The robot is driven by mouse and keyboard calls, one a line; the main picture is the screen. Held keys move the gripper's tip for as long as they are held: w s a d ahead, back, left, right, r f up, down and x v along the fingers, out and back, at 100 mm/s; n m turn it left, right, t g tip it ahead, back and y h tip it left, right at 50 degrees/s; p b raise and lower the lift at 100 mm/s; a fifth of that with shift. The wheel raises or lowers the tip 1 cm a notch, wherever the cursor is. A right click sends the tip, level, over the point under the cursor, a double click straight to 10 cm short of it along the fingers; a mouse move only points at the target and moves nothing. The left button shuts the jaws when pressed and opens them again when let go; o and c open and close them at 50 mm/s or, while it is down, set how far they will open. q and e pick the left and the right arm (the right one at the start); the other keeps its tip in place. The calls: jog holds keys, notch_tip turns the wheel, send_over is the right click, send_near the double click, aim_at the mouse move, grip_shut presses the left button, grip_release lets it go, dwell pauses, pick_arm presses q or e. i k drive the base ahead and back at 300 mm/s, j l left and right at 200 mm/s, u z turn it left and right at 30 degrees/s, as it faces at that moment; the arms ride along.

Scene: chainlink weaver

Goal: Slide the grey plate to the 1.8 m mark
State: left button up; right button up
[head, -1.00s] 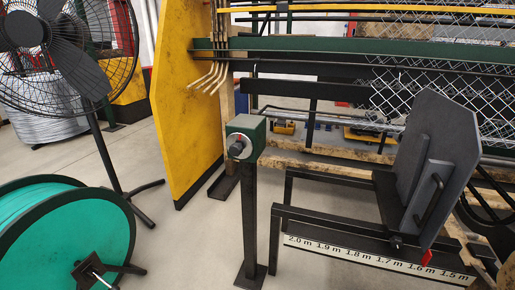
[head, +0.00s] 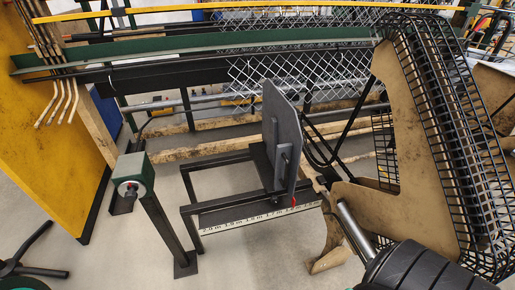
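The grey plate (head: 283,120) stands upright on a black frame (head: 187,190), right of the picture's middle. A handle (head: 283,163) is on its near face. A small red pointer (head: 294,203) sits at its foot. The white scale strip (head: 240,222) runs along the front of the frame, with 2.0 m at the left and lower marks to the right. The pointer is near the strip's right end, about the 1.6 m mark; the small print makes the exact reading hard to tell. Neither of my grippers is in view.
A green-headed post (head: 133,175) stands left of the frame, with a yellow panel (head: 40,130) beyond. A black mesh guard (head: 440,110) on tan side plates and a black ribbed cylinder (head: 410,268) are at the right. Grey floor (head: 240,265) in front of the frame is clear.

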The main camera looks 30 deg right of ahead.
aim_at(268, 136)
jog(key=z, duration=1.35)
